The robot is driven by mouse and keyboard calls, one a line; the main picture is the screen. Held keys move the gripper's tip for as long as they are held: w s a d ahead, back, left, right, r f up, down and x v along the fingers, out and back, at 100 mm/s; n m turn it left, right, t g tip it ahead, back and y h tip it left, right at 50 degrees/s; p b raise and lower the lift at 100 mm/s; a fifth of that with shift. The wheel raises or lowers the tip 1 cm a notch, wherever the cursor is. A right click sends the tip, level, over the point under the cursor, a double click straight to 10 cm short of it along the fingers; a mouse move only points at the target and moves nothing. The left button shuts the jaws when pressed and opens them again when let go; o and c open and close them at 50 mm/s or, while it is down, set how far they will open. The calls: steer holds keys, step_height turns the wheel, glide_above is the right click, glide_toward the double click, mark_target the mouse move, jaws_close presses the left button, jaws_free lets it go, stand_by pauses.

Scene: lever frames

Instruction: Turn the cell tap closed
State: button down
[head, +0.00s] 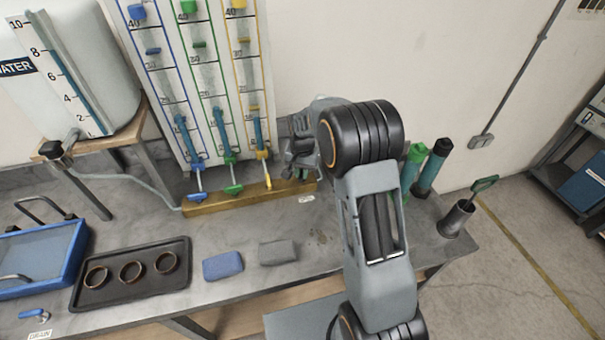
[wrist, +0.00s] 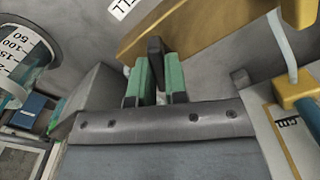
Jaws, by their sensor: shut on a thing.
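My gripper (head: 292,160) is at the right end of the wooden base under the gauge panel in the head view. In the wrist view my gripper (wrist: 155,88) has its green pads closed around a dark upright handle (wrist: 155,50), which looks like the cell tap's lever. The handle stands in front of the wooden base (wrist: 195,25). A white label ending in "LL" (wrist: 122,8) lies beside it. The tap's body is hidden by my gripper in both views, so its angle is hard to tell.
Blue, green and yellow levers (head: 233,188) stand along the base to the left. In the wrist view a yellow fitting with a tube (wrist: 296,92) is close on the right. The front bench holds a tray (head: 132,297) and cloths.

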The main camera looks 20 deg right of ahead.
steer(key=m+b, duration=0.1)
steer(key=m, duration=0.5)
steer(key=shift+b, duration=0.3)
steer(key=m+b, duration=0.1)
steer(key=m, duration=0.4)
steer(key=shift+m, duration=0.4)
steer(key=c, duration=1.1)
jaws_free()
steer(key=shift+c, duration=0.2)
steer(key=shift+r, duration=0.1)
step_height(320, 180, up, 14)
steer(key=shift+b, duration=0.3)
